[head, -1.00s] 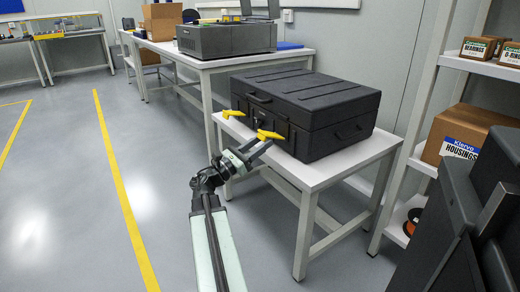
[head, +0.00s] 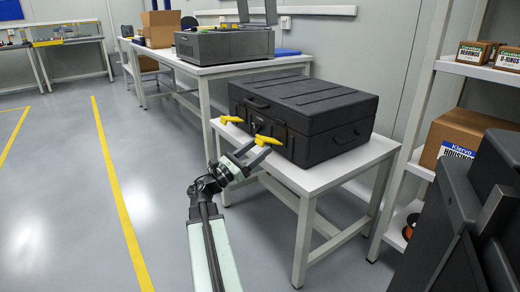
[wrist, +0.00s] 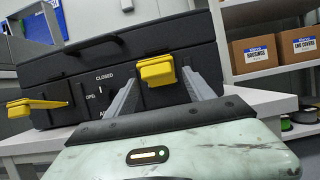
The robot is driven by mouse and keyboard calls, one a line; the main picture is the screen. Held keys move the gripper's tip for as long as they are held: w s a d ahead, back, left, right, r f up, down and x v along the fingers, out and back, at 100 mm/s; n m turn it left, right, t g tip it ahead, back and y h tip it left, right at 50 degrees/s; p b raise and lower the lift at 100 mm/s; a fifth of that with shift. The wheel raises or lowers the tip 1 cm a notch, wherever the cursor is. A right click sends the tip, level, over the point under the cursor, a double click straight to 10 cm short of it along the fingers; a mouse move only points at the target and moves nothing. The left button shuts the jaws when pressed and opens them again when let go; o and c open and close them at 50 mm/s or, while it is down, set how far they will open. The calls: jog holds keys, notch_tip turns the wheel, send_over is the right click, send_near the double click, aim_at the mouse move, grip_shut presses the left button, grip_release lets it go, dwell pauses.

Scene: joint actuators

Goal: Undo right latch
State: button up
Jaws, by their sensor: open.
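The closed black case (head: 320,105) lies on a white table. Two yellow latch handles stick out from its front: the left latch (head: 231,119) and the right latch (head: 268,139). In the wrist view the left latch (wrist: 35,105) is at the far left and the right latch (wrist: 157,72) near the middle. My gripper (head: 257,152) is at the right latch. In the wrist view its two grey fingers are apart, one on each side of the right latch. Whether they touch it I cannot tell.
The white table's edge (head: 312,190) runs under the case, close below my gripper. A shelf unit with cardboard boxes (head: 452,140) stands on the right. Another table with a dark grey case (head: 225,44) is behind. The floor to the left is clear.

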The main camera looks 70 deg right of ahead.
jog(key=w+a+f, duration=0.1)
jog(key=w+a, duration=0.6)
jog(key=a, duration=0.5)
jog(key=shift+w+a+b, duration=0.2)
jog(key=shift+w+b, duration=0.2)
jog(key=shift+b, duration=0.05)
